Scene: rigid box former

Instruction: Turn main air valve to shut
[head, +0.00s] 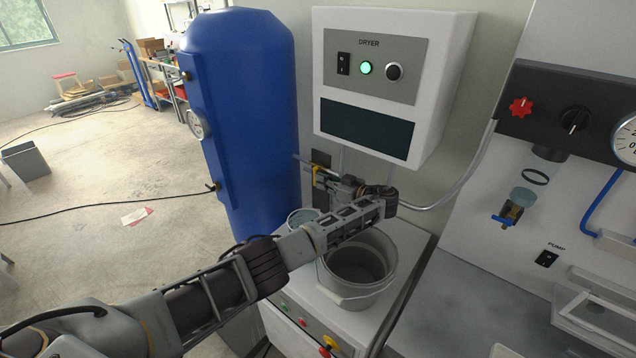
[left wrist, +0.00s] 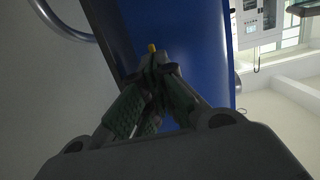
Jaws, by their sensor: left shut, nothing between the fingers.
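A small yellow handle (head: 317,173), which looks like the air valve's, stands beside the blue tank (head: 245,100) in the head view. My left gripper (head: 330,182) is right at it, partly hidden by its own wrist. In the left wrist view the left gripper (left wrist: 157,65) is shut and empty, with its fingertips together. The yellow tip (left wrist: 151,47) shows just beyond the fingertips, in front of the blue tank (left wrist: 200,45). I cannot tell whether they touch. Most of the valve body is hidden. My right gripper is not in view.
A white dryer box (head: 440,100) with a green light hangs on the wall above my left forearm. A grey bucket (head: 355,285) stands on a white cabinet under the arm. A panel with a red knob (head: 521,107) is at the right. The floor at left is mostly open.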

